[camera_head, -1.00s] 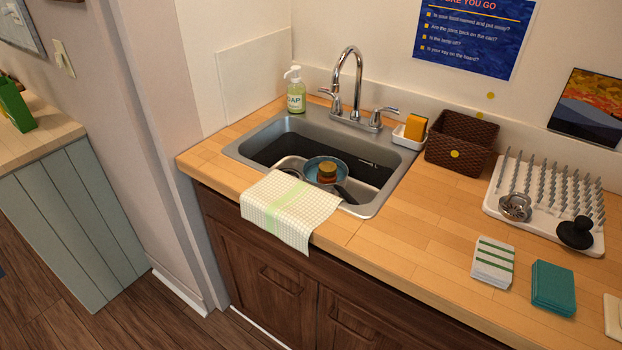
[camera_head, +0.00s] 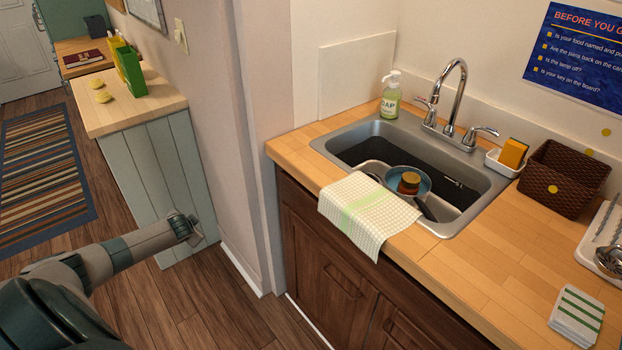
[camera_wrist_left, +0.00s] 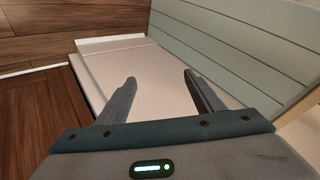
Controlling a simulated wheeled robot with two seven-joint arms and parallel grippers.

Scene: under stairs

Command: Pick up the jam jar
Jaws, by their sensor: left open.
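A small round jar with an orange-brown top (camera_head: 409,183), which looks like the jam jar, is in the sink (camera_head: 372,130). It sits in or on a blue round pan or dish (camera_head: 425,184); its lower part is hard to make out. My left gripper (camera_head: 187,228) is low at the left, beside the pale green panelled counter and well apart from the sink. In the left wrist view its two fingers (camera_wrist_left: 159,78) are spread with nothing between them. My right gripper is not in view.
A checked towel (camera_head: 365,212) hangs over the sink's front edge. A faucet (camera_head: 455,90), soap bottle (camera_head: 390,95), sponge holder (camera_head: 504,163) and brown basket (camera_head: 562,180) stand around the sink. A wall end (camera_head: 250,150) stands between my left gripper and the sink counter.

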